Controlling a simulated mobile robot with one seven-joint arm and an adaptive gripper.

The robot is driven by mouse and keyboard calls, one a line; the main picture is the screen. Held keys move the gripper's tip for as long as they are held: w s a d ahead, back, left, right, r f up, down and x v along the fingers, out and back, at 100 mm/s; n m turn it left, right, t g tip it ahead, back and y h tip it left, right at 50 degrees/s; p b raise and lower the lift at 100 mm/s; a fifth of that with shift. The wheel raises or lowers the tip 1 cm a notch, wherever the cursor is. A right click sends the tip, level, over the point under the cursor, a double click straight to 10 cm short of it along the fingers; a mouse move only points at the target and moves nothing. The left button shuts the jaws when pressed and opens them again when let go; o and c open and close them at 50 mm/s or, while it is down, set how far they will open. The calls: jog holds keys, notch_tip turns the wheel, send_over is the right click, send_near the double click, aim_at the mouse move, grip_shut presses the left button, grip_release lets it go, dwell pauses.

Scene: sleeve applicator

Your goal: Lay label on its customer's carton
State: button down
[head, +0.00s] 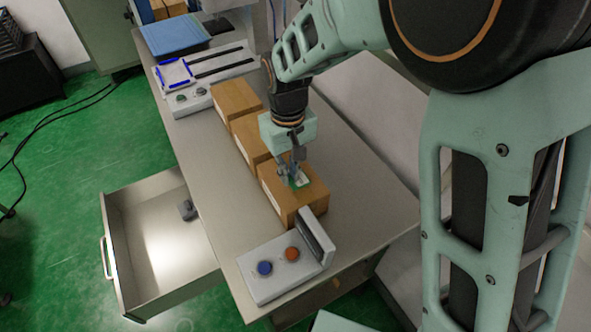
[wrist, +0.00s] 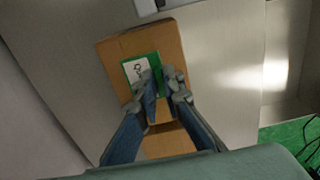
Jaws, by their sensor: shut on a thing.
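My gripper (head: 292,170) is shut on a small label (head: 302,180), green with a white panel. In the wrist view the label (wrist: 138,70) shows dark marks on its white panel, and my gripper (wrist: 163,84) is at its edge. The label is over the top of the nearest brown carton (head: 290,209). I cannot tell whether it touches the top. That carton also shows in the wrist view (wrist: 112,52). Two more cartons, a middle one (head: 245,134) and a far one (head: 233,97), stand behind it in a row. Pale patches show on the cartons' left sides, too small to read.
A grey box with a blue button (head: 264,268) and an orange button (head: 292,254) sits at the table's near end. An open drawer (head: 150,245) with a small dark item juts out left. A railed device (head: 215,68) and blue pad (head: 172,36) are farther back.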

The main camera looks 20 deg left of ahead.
aim_at(291, 183)
jog(key=shift+w+d+f, duration=0.1)
jog(key=shift+f, duration=0.85)
jog(key=shift+w+d+f, duration=0.1)
jog(key=shift+f, duration=0.8)
jog(key=shift+f, duration=0.2)
jog(key=c, duration=2.1)
grip_release()
jog(key=shift+r, duration=0.1)
notch_tip(291, 183, up, 12)
jog(key=shift+r, duration=0.15)
